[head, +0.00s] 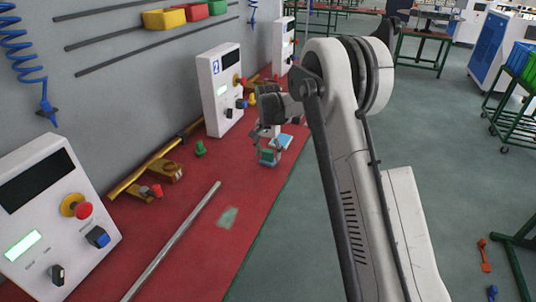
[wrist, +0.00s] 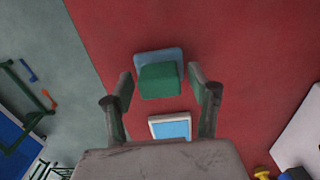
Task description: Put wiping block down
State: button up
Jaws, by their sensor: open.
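The wiping block shows in the wrist view as a green block (wrist: 160,82) on a flat blue-grey base (wrist: 155,57). My gripper (wrist: 160,79) is open, with one finger on each side of the block and visible gaps between. In the head view the green block (head: 268,156) is low at the end of my gripper (head: 268,143), above or on the red bench top (head: 215,180). I cannot tell for sure whether its base touches the bench. A light blue panel with a white rim (wrist: 172,127) lies just beside the block; it also shows in the head view (head: 283,141).
White control boxes (head: 55,215) and (head: 222,88) stand along the wall. A metal rod (head: 172,240), a faint green patch (head: 228,218), a green part (head: 200,148) and brass parts (head: 165,171) are on the bench. The bench edge drops to the floor at right.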

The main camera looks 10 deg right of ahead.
aim_at(268, 150)
notch_tip(268, 150, up, 12)
jog(key=s+r+n+t, duration=0.2)
jog(key=s+r, duration=0.7)
jog(key=s, duration=0.1)
jog(key=s+r+n+t, duration=0.2)
jog(key=s+r, duration=0.1)
jog(key=s, duration=0.9)
jog(key=s+r+n+t, duration=0.1)
jog(key=s+r, duration=0.1)
jog(key=s, duration=1)
jog(key=s+f+n+t, duration=0.2)
jog(key=s+f, duration=0.3)
jog(key=s, duration=0.6)
jog(key=shift+f, duration=0.35)
jog(key=shift+o, duration=0.7)
